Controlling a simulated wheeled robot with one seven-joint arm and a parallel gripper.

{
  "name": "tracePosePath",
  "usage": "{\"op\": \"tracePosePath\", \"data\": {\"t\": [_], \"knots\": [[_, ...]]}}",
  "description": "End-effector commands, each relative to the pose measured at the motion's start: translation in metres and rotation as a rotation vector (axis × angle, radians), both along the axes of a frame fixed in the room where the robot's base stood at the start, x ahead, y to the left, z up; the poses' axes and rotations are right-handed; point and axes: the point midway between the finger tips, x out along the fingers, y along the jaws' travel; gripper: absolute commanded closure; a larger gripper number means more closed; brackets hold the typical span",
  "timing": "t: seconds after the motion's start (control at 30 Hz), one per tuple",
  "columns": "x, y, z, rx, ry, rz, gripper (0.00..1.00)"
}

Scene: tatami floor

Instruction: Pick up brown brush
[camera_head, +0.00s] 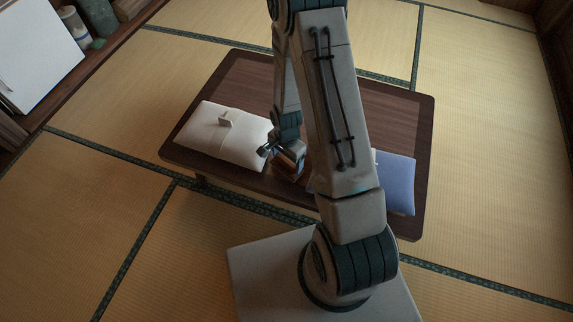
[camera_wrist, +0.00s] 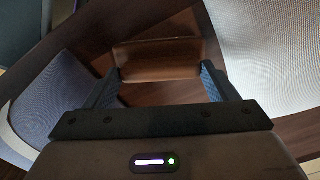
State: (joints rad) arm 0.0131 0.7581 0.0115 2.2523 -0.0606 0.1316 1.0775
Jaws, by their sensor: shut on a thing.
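The brown brush (camera_wrist: 158,60) shows in the wrist view as a brown, block-like wooden thing between the fingertips. My gripper (camera_wrist: 164,76) is shut on it, with one dark finger at each side. In the head view my gripper (camera_head: 283,158) is over the near part of the dark wooden table (camera_head: 240,78), and the brush (camera_head: 291,161) shows as a small brown patch at the fingers. My arm hides part of this area. I cannot tell whether the brush touches the table.
A white cushion (camera_head: 205,143) with a small pale object (camera_head: 226,119) on it lies left of my gripper. A blue cushion (camera_head: 396,184) lies to the right, partly behind my arm. A shelf with a white panel (camera_head: 36,52) stands at the far left. Tatami floor around the table is clear.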

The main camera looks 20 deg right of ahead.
Motion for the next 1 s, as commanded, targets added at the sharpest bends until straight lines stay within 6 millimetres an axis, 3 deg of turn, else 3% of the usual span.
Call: {"op": "tracePosePath", "data": {"t": [0.17, 0.63, 1.0], "knots": [[0.000, 0.000, 0.006, 0.000, -0.001, 0.000, 0.64], [0.001, 0.000, 0.090, -0.001, -0.003, 0.000, 0.64], [0.000, 0.000, 0.100, 0.000, 0.000, 0.000, 0.64]]}}
